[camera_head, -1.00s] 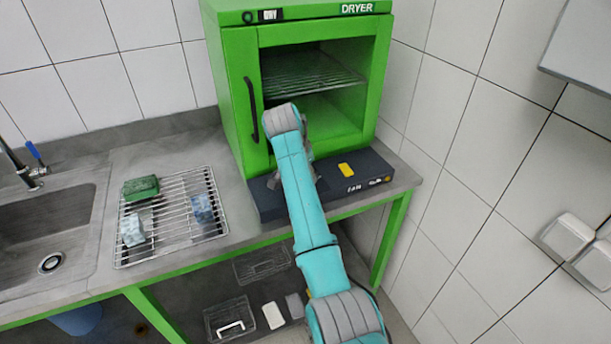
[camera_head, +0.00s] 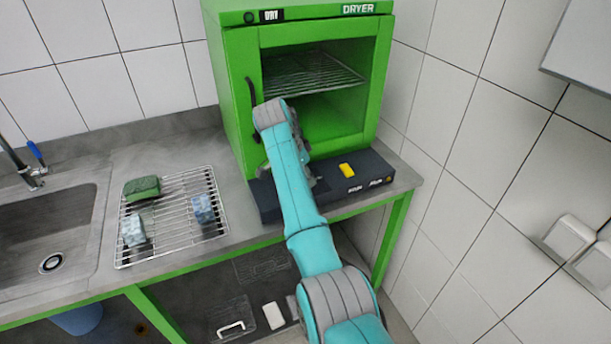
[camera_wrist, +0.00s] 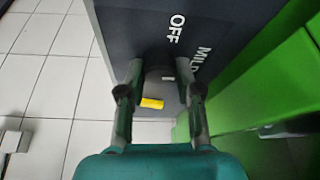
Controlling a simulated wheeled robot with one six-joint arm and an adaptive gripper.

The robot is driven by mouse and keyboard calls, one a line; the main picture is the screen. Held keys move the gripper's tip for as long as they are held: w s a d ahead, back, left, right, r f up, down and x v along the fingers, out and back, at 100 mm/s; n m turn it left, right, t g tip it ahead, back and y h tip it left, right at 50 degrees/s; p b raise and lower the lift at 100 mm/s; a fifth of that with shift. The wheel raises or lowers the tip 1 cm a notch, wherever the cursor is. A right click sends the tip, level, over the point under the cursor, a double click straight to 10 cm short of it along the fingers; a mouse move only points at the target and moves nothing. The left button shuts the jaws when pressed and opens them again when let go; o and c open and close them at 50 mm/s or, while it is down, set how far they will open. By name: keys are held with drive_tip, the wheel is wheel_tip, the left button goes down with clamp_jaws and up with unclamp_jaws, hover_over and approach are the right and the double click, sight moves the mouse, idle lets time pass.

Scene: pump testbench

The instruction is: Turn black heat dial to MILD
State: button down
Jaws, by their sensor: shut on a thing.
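The black heat dial (camera_wrist: 160,73) sits on the dark control panel (camera_wrist: 121,22), between my fingers in the wrist view. A small pale mark shows near it; its exact setting is hard to tell. White OFF lettering is above the dial, and MILD is above and to the right. My gripper (camera_wrist: 160,68) is shut on the dial, with one finger on each side. In the head view, the panel (camera_head: 335,200) lies in front of the green dryer (camera_head: 240,160); my arm hides the dial and fingertips.
A yellow block (camera_head: 347,170) is on the panel, right of my arm. A wire rack (camera_head: 180,235) with sponges lies on the counter to the left, beside the sink (camera_head: 45,235). A tiled wall is close on the right.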

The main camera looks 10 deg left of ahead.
drive_tip(key=c, duration=0.8)
unclamp_jaws()
drive_tip(key=shift+o, duration=0.2)
drive_tip(key=shift+r, duration=0.15)
drive_tip(key=v, duration=1.1)
drive_tip(key=shift+r, duration=0.35)
drive_tip(key=shift+a, duration=0.1)
drive_tip(key=shift+s, duration=0.1)
